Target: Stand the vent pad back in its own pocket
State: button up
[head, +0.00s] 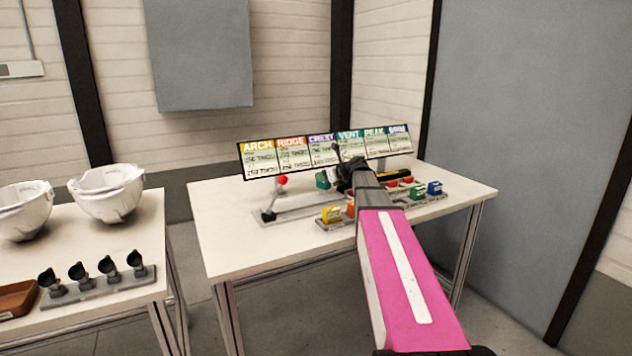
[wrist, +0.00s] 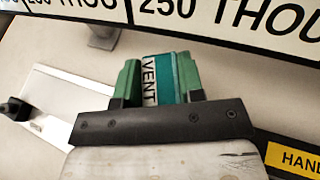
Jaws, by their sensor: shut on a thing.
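The teal vent pad, labelled VENT (wrist: 158,78), is between the two green-tipped fingers of my gripper (wrist: 160,88) in the wrist view. My gripper is shut on it, over the pale table top below the sign board. In the head view a small teal block (head: 322,180), likely the same pad, shows at the left of my gripper (head: 336,178). The pad rack (head: 330,223) stands near the table's front, with a yellow pad (head: 331,214), a green pad (head: 417,191) and a blue pad (head: 434,188). My arm hides the rack's middle, so the vent pocket cannot be made out.
A sign board (head: 290,156) with ARCH, RIDGE, CREST, VENT and more stands behind my gripper. A grey fixture with a red-knobbed lever (head: 283,180) stands to the left. The table's left front (head: 240,245) is clear. White helmet shells (head: 108,195) sit on another table.

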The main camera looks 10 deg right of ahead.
jog(key=x, duration=0.2)
jog(key=f+x, duration=0.1)
jog(key=x, duration=0.2)
jog(key=shift+s+d, duration=0.15)
jog(key=shift+s, duration=0.05)
jog(key=o, duration=1)
